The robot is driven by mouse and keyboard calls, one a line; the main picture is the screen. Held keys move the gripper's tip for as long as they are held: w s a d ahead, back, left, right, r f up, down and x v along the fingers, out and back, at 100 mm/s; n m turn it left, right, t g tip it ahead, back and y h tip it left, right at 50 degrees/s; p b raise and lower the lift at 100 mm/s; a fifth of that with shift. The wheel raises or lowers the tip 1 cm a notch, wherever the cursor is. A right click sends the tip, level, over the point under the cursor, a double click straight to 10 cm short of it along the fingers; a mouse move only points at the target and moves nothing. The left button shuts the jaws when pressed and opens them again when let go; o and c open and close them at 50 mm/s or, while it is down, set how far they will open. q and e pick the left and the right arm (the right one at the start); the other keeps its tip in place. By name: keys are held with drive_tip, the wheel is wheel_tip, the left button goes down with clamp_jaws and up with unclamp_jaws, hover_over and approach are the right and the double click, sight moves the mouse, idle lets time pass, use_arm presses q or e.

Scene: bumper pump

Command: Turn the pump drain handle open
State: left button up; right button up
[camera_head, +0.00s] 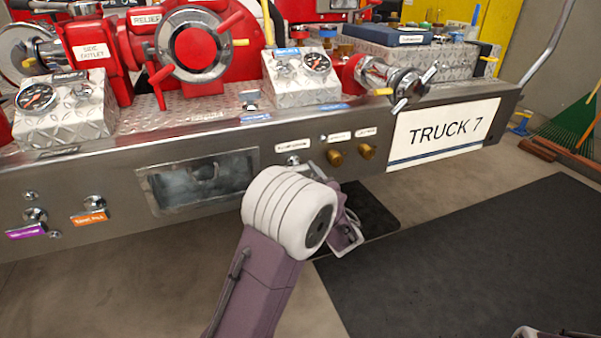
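The pump drain control (293,160) is a small silver fitting under a white label on the steel bumper, above my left wrist. The label's text is too small to read surely. My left arm comes up from the bottom, and its white wrist covers the area just below the fitting. My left gripper (346,232) shows partly at the right of the wrist, below the bumper's brass caps. Its fingers are mostly hidden, so I cannot tell their opening or any contact with the handle. My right gripper is not in view; a bit of my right arm shows at the bottom right.
Two brass caps (351,154) stick out right of the fitting. A recessed window (203,182) and labelled knobs (92,208) lie left. Red valves and gauges (317,62) sit on top. A TRUCK 7 plate (443,133) is at right. Dark mat (480,255) lies on open floor.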

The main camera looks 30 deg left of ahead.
use_arm(q)
drive_tip(key=c, duration=0.3)
drive_tip(key=shift+f+b, duration=0.2)
drive_tip(key=shift+b, duration=0.1)
drive_tip(key=n+b, duration=0.3)
drive_tip(key=shift+f, duration=0.25)
drive_tip(key=shift+r+n+b, duration=0.25)
drive_tip(key=shift+n+b, duration=0.3)
drive_tip(key=shift+n, duration=0.25)
drive_tip(key=shift+r, duration=0.1)
drive_tip(key=o, duration=1.3)
drive_tip(key=shift+o, duration=0.2)
drive_tip(key=shift+s, duration=0.1)
